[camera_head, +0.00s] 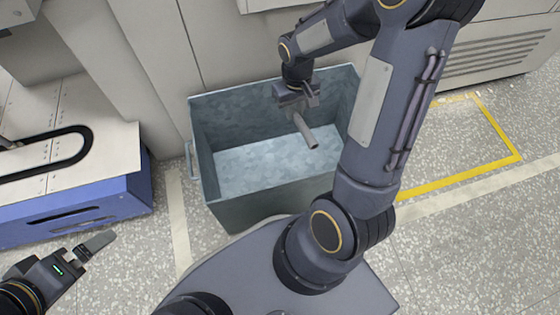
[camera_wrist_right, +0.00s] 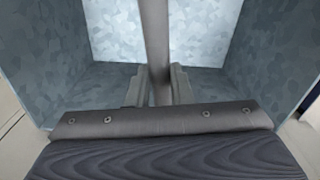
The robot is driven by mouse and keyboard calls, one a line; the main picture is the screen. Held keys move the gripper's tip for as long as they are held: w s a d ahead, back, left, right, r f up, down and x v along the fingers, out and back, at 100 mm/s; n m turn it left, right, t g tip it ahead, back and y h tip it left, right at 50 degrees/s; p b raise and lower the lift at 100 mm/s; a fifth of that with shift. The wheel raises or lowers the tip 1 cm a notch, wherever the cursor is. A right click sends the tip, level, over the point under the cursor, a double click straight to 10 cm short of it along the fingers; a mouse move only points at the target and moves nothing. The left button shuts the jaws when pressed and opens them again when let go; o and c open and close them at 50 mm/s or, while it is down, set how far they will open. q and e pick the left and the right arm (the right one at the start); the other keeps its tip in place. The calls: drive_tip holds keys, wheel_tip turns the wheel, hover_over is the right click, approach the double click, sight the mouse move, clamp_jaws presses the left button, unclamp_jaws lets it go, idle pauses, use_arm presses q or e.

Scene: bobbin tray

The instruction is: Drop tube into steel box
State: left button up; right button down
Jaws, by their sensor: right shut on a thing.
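A grey-brown tube (camera_head: 306,133) hangs tilted from my right gripper (camera_head: 298,108) over the open steel box (camera_head: 235,212). In the head view the tube's free end lies against the box's bright floor; I cannot tell how high above it. In the right wrist view the tube (camera_wrist_right: 155,35) runs between the two fingers of the right gripper (camera_wrist_right: 160,88), which are shut on it. The mottled steel wall (camera_wrist_right: 60,45) of the box surrounds them. My left gripper (camera_head: 97,243) is low at the left, away from the box; its finger gap cannot be made out.
A blue-sided bench with a pale top (camera_head: 110,150) and a black oval track stands left of the box. Grey cabinets (camera_head: 150,40) stand behind it. Yellow floor tape (camera_head: 460,182) marks open speckled floor at the right. The box interior looks empty.

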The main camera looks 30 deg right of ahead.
drive_tip(key=c, duration=1.2)
unclamp_jaws()
wheel_tip(320, 180, up, 8)
drive_tip(key=p, duration=0.4)
drive_tip(key=shift+f, duration=0.1)
drive_tip(key=s+a+r+t+y, duration=0.2)
drive_tip(key=s+a+r+t, duration=0.1)
drive_tip(key=s+a+r, duration=0.35)
drive_tip(key=s+a+r+t+y, duration=0.25)
drive_tip(key=s+a+r, duration=0.25)
drive_tip(key=s, duration=0.3)
wheel_tip(320, 180, up, 32)
drive_tip(key=p, duration=3.2)
drive_tip(key=shift+s+f+h, duration=0.15)
drive_tip(key=shift+h, duration=0.2)
